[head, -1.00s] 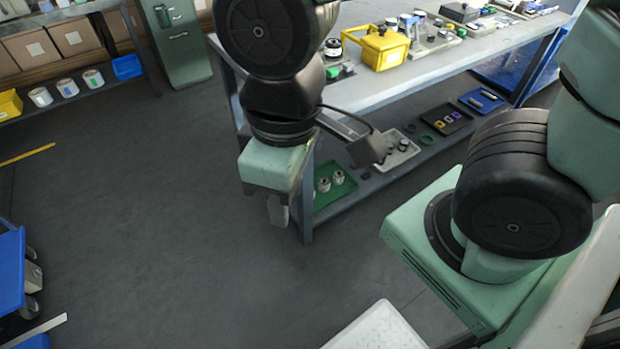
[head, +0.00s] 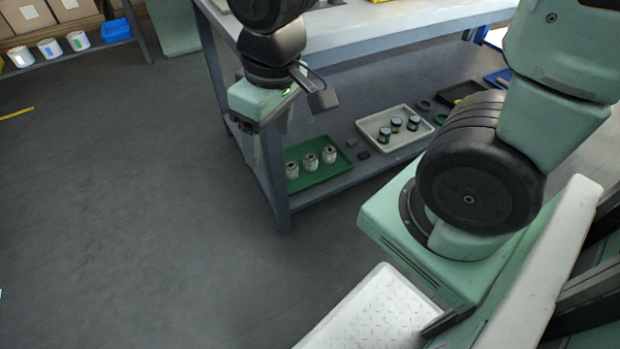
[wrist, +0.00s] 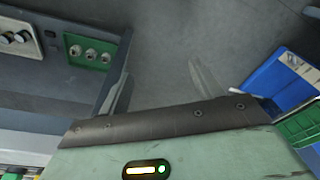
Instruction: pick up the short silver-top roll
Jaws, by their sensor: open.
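Three silver-topped rolls, the left one (head: 292,170), the middle one (head: 310,161) and the right one (head: 329,154), stand upright in a green tray (head: 318,178) on the bench's lower shelf. I cannot tell which is the short one. The wrist view also shows the green tray (wrist: 92,66) with the rolls, at upper left beyond one finger. My gripper (head: 264,140) is open and empty, pointing down in front of the bench leg, left of the tray and apart from it. In the wrist view my gripper (wrist: 162,72) has its fingers wide apart over bare floor.
A pale tray (head: 372,123) with black-topped rolls (head: 397,124) lies right of the green tray, with small dark blocks (head: 357,149) between. The bench leg (head: 277,190) and tabletop (head: 400,22) bound the shelf. A blue container (wrist: 270,82) shows at right in the wrist view.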

